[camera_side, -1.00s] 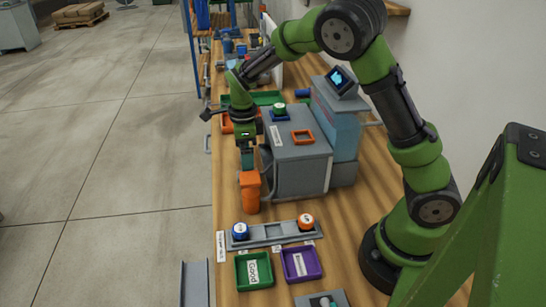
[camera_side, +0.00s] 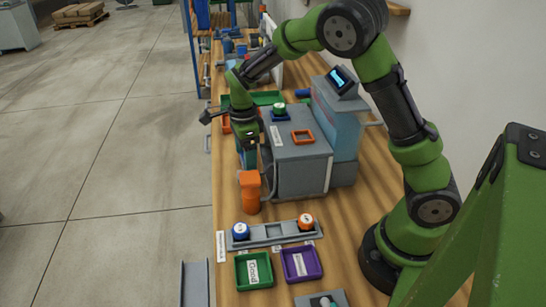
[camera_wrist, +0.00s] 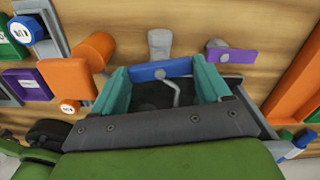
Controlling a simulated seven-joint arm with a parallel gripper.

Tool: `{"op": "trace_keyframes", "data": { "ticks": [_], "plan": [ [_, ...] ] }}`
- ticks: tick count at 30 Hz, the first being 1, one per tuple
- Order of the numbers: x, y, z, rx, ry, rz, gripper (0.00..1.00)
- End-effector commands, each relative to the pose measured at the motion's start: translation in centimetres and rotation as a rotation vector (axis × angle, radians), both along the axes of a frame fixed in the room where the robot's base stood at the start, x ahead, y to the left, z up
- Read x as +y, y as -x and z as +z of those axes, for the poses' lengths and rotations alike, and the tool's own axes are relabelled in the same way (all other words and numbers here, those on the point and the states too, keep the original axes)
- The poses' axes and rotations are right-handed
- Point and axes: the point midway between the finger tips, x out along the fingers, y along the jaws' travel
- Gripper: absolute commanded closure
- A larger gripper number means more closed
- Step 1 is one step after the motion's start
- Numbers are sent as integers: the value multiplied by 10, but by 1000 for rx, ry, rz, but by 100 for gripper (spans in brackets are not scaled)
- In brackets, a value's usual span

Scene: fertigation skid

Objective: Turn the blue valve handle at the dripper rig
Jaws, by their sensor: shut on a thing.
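The blue valve handle (camera_wrist: 160,70) shows in the wrist view as a flat bar between the two teal fingers of my gripper (camera_wrist: 161,80). The fingers are shut on its two ends. A grey valve part (camera_wrist: 160,42) shows just beyond the handle. In the side view my gripper (camera_side: 247,160) points down at the left side of the grey box, just behind the orange canister (camera_side: 250,190). The blue handle is hidden there.
A purple handle (camera_wrist: 232,56) is right of the blue one. The orange canister (camera_wrist: 68,78) is close on the left in the wrist view. The grey box (camera_side: 300,165) stands right of my gripper. Green (camera_side: 240,270) and purple (camera_side: 288,266) trays lie in front.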

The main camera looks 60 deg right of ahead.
Motion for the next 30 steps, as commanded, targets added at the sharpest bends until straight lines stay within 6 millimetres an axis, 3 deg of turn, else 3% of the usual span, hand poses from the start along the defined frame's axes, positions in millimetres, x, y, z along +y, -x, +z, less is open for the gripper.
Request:
{"op": "trace_keyframes", "data": {
  "ticks": [30],
  "plan": [
    [0, 0, 2, -3, -2, 953, 54]
  ]
}}
